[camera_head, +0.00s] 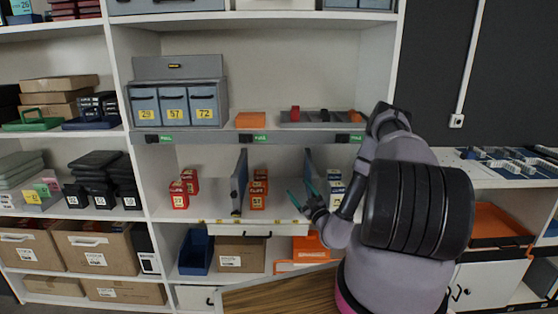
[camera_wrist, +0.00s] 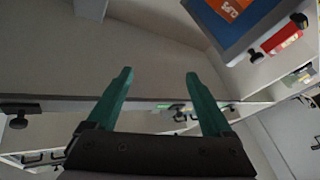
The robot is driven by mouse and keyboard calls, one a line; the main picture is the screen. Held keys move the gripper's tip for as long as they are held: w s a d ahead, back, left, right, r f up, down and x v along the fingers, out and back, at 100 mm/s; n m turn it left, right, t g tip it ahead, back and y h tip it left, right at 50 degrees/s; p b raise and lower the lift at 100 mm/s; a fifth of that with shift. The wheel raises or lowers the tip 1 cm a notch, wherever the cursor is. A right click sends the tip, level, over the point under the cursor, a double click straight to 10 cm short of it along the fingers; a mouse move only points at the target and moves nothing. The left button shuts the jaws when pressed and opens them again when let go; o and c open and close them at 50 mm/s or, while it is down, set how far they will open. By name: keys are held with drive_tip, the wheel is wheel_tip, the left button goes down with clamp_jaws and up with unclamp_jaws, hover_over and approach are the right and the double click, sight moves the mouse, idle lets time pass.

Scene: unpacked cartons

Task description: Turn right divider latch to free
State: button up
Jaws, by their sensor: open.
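The right divider (camera_head: 313,172) is a thin blue-grey upright panel in the middle shelf bay, between the orange boxes and the white-and-teal boxes. The left divider (camera_head: 239,183) stands to its left. Black knobs with green labels, one at the right (camera_head: 342,137), sit along the grey rail above. My gripper (camera_head: 301,198) is open and empty, in front of the right divider's lower part. In the wrist view its teal fingers (camera_wrist: 158,74) are spread with nothing between them. A rail with a black knob (camera_wrist: 180,115) shows behind the fingers. I cannot tell which knob is the right divider's latch.
Red boxes (camera_head: 179,195) and orange boxes (camera_head: 257,195) stand in the bay. White-and-teal boxes (camera_head: 335,187) are partly behind my arm. A grey tray (camera_head: 316,125) lies on the shelf above. The wrist view shows a blue panel with an orange label (camera_wrist: 229,8) at upper right.

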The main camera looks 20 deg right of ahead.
drive_tip(key=a+r+n+g+y, duration=0.5)
drive_tip(key=a+r+n+y, duration=0.3)
drive_tip(key=r+n, duration=0.6)
drive_tip(key=y, duration=0.2)
drive_tip(key=shift+a+y, duration=0.15)
drive_tip(key=shift+y, duration=0.25)
drive_tip(key=shift+s, duration=0.1)
